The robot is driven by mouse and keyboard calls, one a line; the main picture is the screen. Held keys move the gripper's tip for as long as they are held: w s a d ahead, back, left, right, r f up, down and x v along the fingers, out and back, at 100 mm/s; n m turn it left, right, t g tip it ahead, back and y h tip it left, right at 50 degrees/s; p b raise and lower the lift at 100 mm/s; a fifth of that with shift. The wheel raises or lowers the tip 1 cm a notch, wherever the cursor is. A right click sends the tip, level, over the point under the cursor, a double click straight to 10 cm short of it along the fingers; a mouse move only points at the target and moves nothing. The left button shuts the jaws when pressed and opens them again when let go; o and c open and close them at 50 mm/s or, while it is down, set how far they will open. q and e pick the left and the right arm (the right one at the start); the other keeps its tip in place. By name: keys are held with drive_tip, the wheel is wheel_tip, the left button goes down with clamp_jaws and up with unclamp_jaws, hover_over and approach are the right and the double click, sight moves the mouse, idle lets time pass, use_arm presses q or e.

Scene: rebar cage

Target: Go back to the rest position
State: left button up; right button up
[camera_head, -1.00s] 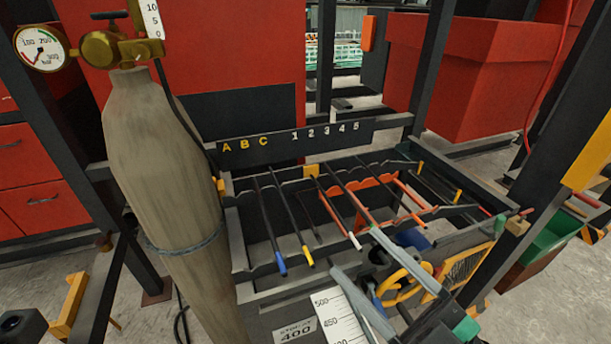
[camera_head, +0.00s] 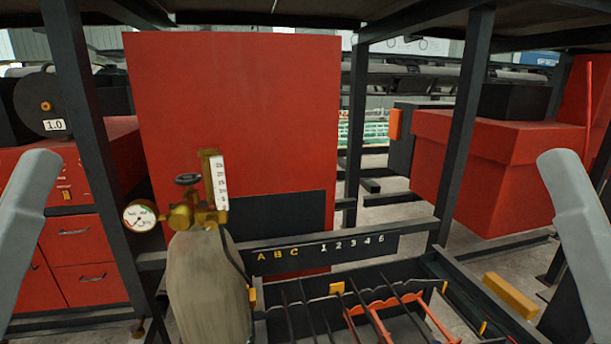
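Two light grey arm links of mine show at the edges of the head view, one at the far left and one at the far right. Both rise from the lower edges and lean inward. Neither gripper is in the picture, so I cannot see their fingers or whether they hold anything. The rod rack (camera_head: 322,245) with yellow letters A B C and white numbers stands at the bottom centre. Several dark rods (camera_head: 305,310) and orange-red bars (camera_head: 376,318) lie across it. The lower part of the rack is cut off by the frame.
A tan gas cylinder (camera_head: 208,285) with a brass regulator (camera_head: 196,215) and gauge (camera_head: 140,216) stands left of the rack. A large red cabinet (camera_head: 235,120) is behind. A red bin (camera_head: 480,165) is at right. Dark frame posts (camera_head: 466,125) stand between them.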

use_arm(q)
wheel_tip(320, 180, up, 18)
drive_tip(key=p, duration=1.3)
drive_tip(key=shift+f+p, duration=0.2)
drive_tip(key=shift+p, duration=0.15)
use_arm(e)
wheel_tip(320, 180, up, 18)
drive_tip(key=shift+f, duration=0.25)
